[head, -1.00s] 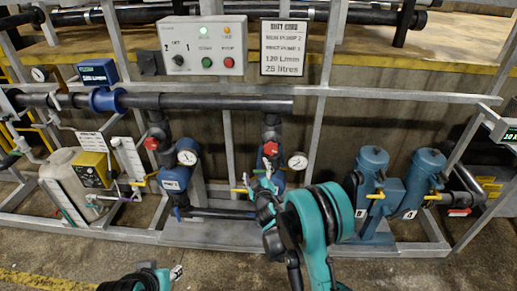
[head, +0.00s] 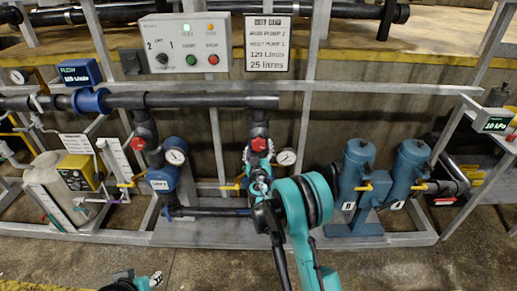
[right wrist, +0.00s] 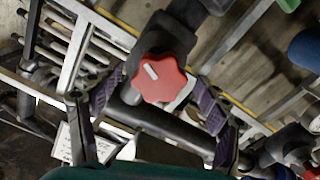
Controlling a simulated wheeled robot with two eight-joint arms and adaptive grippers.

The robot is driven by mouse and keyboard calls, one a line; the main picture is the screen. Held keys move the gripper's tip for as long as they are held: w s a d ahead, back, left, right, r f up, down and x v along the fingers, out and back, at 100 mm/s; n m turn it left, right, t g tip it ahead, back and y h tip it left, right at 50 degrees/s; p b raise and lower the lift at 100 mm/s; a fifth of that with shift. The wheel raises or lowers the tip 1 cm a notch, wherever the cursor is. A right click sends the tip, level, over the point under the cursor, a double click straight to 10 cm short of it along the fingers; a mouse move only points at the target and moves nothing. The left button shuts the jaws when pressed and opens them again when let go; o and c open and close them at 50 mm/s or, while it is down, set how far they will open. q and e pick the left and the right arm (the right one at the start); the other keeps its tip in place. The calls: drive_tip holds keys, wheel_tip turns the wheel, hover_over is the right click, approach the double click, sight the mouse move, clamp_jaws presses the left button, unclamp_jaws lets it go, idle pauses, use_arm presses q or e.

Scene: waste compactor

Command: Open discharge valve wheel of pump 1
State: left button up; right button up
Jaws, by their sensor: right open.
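A red valve wheel (head: 259,144) sits on the right-hand dark riser pipe, below the long horizontal pipe. In the right wrist view the red wheel (right wrist: 158,78) is lobed, with a short white mark on its face. My right gripper (right wrist: 150,105) is open, its purple-padded fingers on either side of the wheel and apart from it. In the head view the right gripper (head: 257,168) is just below the wheel, and my arm hides much of the pump there. A second red wheel (head: 139,144) is on the left riser. My left gripper (head: 156,278) shows small at the bottom edge; its jaws are unclear.
A pressure gauge (head: 286,157) is close to the right of the wheel, and a yellow lever (head: 231,187) is lower left. Two blue filter housings (head: 357,165) stand to the right. A control box (head: 186,45) and duty card (head: 267,44) are above. Grey frame posts stand nearby.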

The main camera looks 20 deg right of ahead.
drive_tip(key=shift+w+d, duration=0.15)
drive_tip(key=shift+w, duration=0.45)
drive_tip(key=shift+c, duration=0.3)
drive_tip(key=c, duration=1.1)
drive_tip(key=n+b, duration=0.1)
drive_tip(key=n, duration=0.3)
drive_tip(key=shift+r+n, duration=0.1)
drive_tip(key=shift+n, duration=0.3)
drive_tip(key=o, duration=1.2)
drive_tip(key=shift+c, duration=0.2)
